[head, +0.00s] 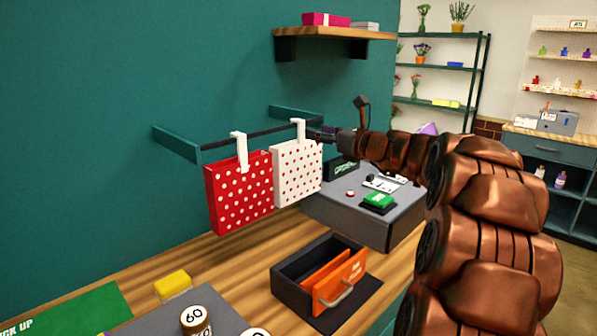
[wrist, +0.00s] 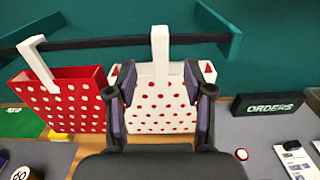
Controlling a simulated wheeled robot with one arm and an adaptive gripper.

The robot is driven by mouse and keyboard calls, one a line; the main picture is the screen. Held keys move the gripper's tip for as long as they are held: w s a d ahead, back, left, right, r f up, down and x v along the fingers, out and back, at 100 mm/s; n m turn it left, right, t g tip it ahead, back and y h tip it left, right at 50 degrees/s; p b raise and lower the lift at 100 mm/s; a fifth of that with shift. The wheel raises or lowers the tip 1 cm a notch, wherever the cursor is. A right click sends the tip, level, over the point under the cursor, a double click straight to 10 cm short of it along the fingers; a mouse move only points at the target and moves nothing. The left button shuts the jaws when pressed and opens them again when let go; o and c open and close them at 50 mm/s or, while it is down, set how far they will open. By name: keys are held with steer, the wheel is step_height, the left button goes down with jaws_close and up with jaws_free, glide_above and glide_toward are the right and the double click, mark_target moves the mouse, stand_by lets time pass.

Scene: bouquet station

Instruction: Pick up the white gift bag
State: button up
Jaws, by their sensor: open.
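The white gift bag with red dots (head: 297,176) hangs by a white hook from the dark rail on the green wall. In the wrist view the bag (wrist: 160,118) is in the centre, with its hook (wrist: 160,50) rising to the rail. My gripper (head: 322,134) is at the bag's upper right in the head view. In the wrist view my gripper (wrist: 157,84) is open, with one finger on each side of the bag's upper part. I cannot tell whether the fingers touch it.
A red gift bag with white dots (head: 240,192) hangs close on the left of the same rail (head: 265,132). Below are a wooden counter (head: 140,270), an open drawer box with an orange front (head: 338,280), and a grey block with a green button (head: 378,200). A wooden shelf (head: 335,33) is above.

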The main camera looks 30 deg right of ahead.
mark_target(302, 129)
steer(key=shift+f+p+x, duration=0.2)
steer(key=shift+p+x, duration=0.35)
steer(key=shift+x, duration=1.9)
jaws_close()
